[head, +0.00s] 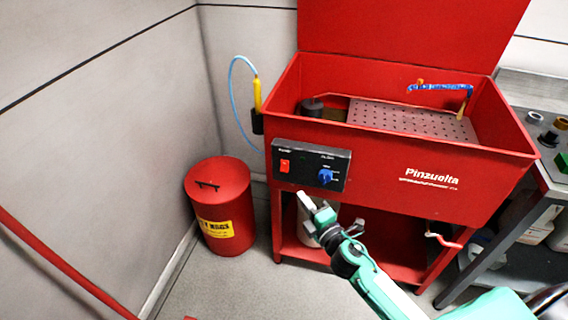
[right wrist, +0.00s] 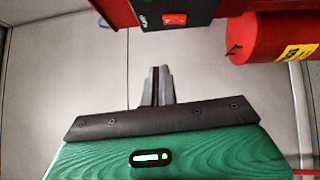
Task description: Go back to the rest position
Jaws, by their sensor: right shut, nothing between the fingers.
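My right gripper (head: 318,209) is in front of the lower part of the red parts washer (head: 470,187), just below its control panel (head: 311,166). In the right wrist view my right gripper (right wrist: 157,72) has its two fingers together with nothing between them. The green and black wrist body fills the bottom of that view. The fingers are apart from the panel, which shows at the top with its red switch (right wrist: 174,20). My left gripper is in neither view.
A red waste can (head: 222,205) with a yellow label stands left of the washer. A grey workbench (head: 555,187) with items is at the right. A red bar (head: 60,262) crosses the lower left. A white container (head: 306,222) stands on the washer's lower shelf. Grey floor is clear in front.

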